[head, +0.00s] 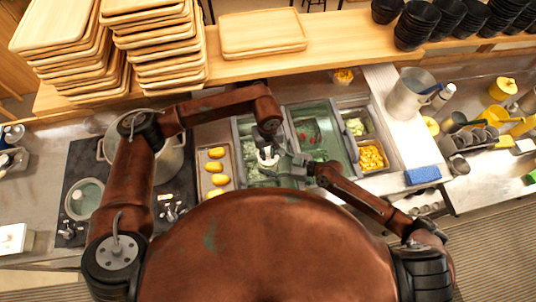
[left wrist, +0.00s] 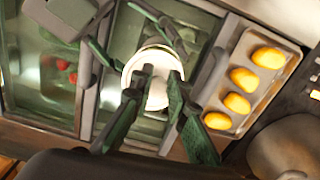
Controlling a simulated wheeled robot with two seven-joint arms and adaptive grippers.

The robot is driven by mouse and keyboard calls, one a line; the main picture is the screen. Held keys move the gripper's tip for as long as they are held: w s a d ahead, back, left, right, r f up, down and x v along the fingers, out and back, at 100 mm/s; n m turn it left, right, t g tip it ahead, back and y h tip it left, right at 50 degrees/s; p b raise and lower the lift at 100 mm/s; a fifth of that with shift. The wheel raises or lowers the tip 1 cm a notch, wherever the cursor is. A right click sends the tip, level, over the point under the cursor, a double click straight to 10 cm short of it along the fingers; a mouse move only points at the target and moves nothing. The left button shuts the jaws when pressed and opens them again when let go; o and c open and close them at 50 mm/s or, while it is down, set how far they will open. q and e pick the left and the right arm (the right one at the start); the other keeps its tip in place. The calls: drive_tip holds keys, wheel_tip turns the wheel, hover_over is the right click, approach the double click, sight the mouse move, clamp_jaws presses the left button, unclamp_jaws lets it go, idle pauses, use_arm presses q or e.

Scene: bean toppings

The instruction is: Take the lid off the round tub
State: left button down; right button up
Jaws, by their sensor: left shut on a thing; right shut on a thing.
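The round tub (head: 267,158) is small and white, held over the green-lined food wells in the middle of the counter. In the left wrist view, the tub's pale rim (left wrist: 150,54) surrounds a white lid (left wrist: 157,92). My left gripper (head: 267,149) comes from above; its fingers (left wrist: 156,82) are shut on the lid, covering part of it. My right gripper (head: 284,160) comes from the right, its fingers (left wrist: 137,40) on both sides of the tub, shut on it. Whether the lid is seated or slightly raised I cannot tell.
A tray of yellow pieces (head: 215,172) lies left of the wells. A large pot (head: 168,165) stands further left. Pans of green and yellow toppings (head: 372,158) lie right. Stacked wooden trays (head: 160,45) and black bowls (head: 415,25) line the back shelf.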

use_arm(q)
wheel_tip(320, 180, up, 3)
drive_tip(key=shift+f, duration=0.15)
use_arm(e)
drive_tip(key=o, duration=1.8)
drive_tip(key=shift+c, duration=0.2)
